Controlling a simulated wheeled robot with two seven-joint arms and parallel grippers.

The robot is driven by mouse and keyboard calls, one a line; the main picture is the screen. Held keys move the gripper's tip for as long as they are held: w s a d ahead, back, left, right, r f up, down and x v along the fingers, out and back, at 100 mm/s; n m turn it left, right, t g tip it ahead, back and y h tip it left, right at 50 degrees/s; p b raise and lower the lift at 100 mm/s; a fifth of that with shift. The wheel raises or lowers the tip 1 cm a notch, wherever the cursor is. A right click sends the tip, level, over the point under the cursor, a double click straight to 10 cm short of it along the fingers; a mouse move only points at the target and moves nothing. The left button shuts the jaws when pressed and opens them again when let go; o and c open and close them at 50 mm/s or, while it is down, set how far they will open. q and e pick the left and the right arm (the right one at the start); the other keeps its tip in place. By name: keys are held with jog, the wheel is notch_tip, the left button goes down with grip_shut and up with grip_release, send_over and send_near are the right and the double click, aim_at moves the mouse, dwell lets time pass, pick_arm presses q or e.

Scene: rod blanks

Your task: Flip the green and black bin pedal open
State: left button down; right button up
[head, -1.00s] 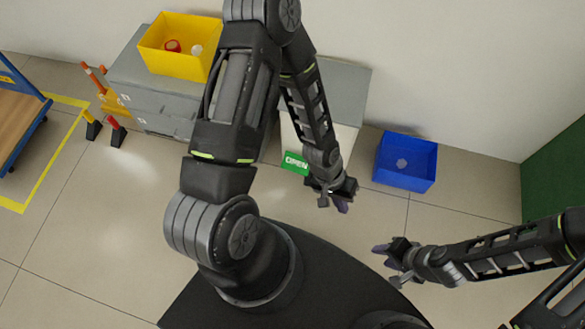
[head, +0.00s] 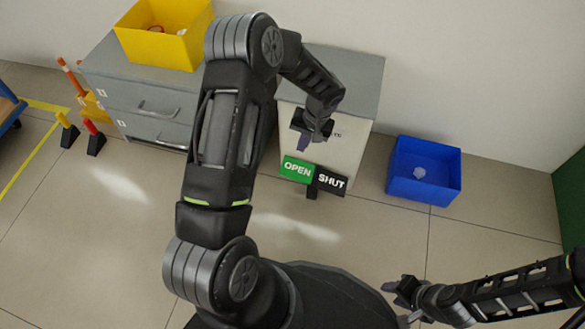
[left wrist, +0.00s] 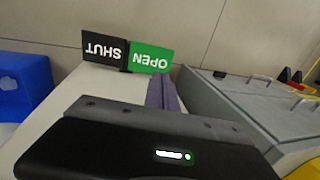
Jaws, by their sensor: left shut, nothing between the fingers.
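The pedal shows in the head view as a green OPEN plate (head: 297,170) beside a black SHUT plate (head: 330,181), with a short black stem below, at the front of the pale bin (head: 343,148). The left wrist view shows the green plate (left wrist: 151,58) and black plate (left wrist: 103,47) upside down. My left gripper (head: 304,144) is shut and empty, above the green plate in the head view. Its purple fingers (left wrist: 162,93) point toward the green plate; I cannot tell whether they touch. My right gripper (head: 394,288) is off to the lower right, far from the pedal, its opening unclear.
A blue open bin (head: 424,172) stands on the floor right of the pale bin. A grey drawer cabinet (head: 145,98) with a yellow bin (head: 160,48) is at left. Orange and yellow posts (head: 85,100) stand beside it. The floor in front is clear.

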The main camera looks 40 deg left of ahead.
aim_at(290, 171)
pick_arm(q)
jog(key=shift+f, duration=0.1)
jog(key=b+x, duration=0.5)
jog(key=x, duration=0.8)
jog(key=shift+s+f, duration=0.1)
jog(key=shift+f, duration=0.3)
jog(key=shift+a, duration=0.1)
